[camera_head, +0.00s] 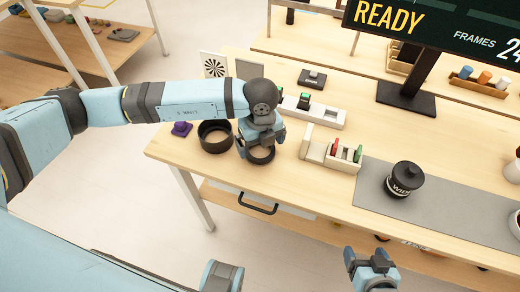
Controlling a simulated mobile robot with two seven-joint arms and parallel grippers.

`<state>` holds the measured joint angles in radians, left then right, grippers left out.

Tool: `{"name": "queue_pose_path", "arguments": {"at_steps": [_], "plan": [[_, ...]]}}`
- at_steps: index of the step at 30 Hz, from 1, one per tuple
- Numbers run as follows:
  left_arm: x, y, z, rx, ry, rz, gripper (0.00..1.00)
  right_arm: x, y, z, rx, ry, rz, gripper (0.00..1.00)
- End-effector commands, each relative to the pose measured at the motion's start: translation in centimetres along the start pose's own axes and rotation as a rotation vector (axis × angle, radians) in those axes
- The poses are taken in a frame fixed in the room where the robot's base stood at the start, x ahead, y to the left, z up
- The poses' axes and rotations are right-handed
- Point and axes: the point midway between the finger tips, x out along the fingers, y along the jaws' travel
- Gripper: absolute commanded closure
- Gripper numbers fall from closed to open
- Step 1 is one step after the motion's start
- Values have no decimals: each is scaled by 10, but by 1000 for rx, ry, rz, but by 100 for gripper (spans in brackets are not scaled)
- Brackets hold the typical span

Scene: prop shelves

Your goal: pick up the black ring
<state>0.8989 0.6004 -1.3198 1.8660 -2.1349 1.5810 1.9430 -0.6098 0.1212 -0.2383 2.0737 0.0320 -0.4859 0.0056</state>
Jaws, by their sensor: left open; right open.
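A black ring (262,156) lies on the wooden table (300,190) near its front edge. It is partly hidden by my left gripper (256,150), which points down right over it. The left jaws are open; whether the fingers touch the ring cannot be told. Just left of it is a larger, deeper round black ring-like piece (215,138); its bottom is hard to make out. My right gripper (371,262) is open and empty, low in front of the table.
A purple piece (181,128) is left of the black pieces. A white rack (330,150) with coloured items stands to the right. A black lidded jar (404,178) stands on a grey mat (440,205). A display (430,25) rises behind.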

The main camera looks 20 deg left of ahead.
Motion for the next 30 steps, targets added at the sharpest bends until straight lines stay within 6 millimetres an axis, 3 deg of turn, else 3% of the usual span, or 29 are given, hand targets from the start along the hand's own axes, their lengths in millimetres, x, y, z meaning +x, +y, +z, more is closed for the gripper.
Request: {"name": "queue_pose_path", "arguments": {"at_steps": [6,13,18,30], "plan": [[30,-2,0,-1,1,0,0,1,1,0,-3,2,0,22],[32,-2,0,0,1,-1,0,1,1,-2,-5,5,0,22],[32,-2,0,0,1,-1,34,1,1,-2,-5,5,0,22],[25,-2,0,-1,1,-2,35,1,1,-2,-4,5,0,22]]}}
